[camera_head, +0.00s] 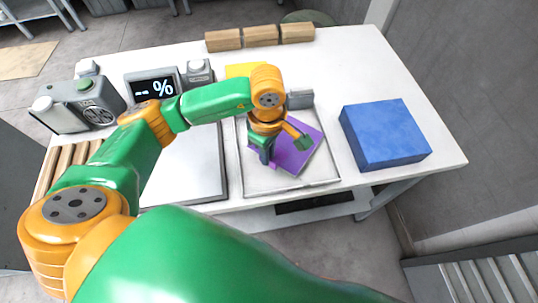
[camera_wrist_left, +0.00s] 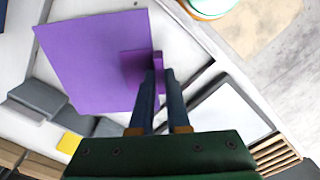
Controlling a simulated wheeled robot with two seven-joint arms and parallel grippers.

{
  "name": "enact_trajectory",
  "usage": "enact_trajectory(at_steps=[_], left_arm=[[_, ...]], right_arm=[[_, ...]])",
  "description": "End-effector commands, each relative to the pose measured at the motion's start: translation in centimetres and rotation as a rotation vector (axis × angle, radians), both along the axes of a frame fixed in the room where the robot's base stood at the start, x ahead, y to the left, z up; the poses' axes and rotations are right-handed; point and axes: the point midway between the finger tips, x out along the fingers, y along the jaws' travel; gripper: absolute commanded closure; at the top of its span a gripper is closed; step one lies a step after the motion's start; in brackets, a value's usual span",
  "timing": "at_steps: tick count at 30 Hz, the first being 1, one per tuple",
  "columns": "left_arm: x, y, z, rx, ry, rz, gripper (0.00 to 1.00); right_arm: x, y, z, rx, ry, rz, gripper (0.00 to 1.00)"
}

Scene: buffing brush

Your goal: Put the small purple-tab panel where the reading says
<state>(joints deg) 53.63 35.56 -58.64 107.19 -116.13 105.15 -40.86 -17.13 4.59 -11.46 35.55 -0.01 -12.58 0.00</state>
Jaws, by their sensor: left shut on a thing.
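The small purple panel (camera_head: 298,158) is above the pale framed tray (camera_head: 315,184) in the middle of the table, turned at an angle to it. In the left wrist view the panel (camera_wrist_left: 92,62) is a flat purple plate with a raised purple tab (camera_wrist_left: 134,65). My left gripper (camera_wrist_left: 160,76) is shut on the tab. The arm hides part of the panel in the head view, and I cannot tell whether the panel touches the tray. My right gripper is not in view.
A blue block (camera_head: 384,134) stands right of the tray. A grey device with a green button (camera_head: 84,84) stands at the left. A light grey plate (camera_head: 192,165) lies left of the tray. Wooden blocks (camera_head: 260,34) line the back edge. A yellow piece (camera_head: 240,70) lies behind the arm.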

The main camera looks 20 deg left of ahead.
Motion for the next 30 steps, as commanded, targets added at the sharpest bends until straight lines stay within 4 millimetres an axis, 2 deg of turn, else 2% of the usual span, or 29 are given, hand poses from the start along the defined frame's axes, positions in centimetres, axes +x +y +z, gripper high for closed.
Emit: enact_trajectory(at_steps=[3,8,18,19,21,22,30], left_arm=[[0.7,0.5,-1.4,0.002,0.004,0.002,1.00],[0.7,0.5,-3.8,0.001,0.001,-0.002,1.00],[0.8,0.4,-4.5,0.000,-0.003,-0.003,1.00],[0.8,0.4,-4.4,0.000,-0.002,-0.003,0.78],[0.8,0.4,-4.3,0.000,-0.002,-0.003,0.59],[0.8,0.4,-4.3,0.000,-0.002,-0.003,0.56],[0.7,0.4,-4.2,0.000,-0.002,-0.003,0.56]], right_arm=[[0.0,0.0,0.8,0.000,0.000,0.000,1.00],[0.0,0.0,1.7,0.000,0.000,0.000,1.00],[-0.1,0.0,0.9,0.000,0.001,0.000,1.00],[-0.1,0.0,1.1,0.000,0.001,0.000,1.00],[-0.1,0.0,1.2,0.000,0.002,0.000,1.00],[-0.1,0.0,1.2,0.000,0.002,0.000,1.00],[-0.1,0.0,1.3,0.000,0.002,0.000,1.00]])
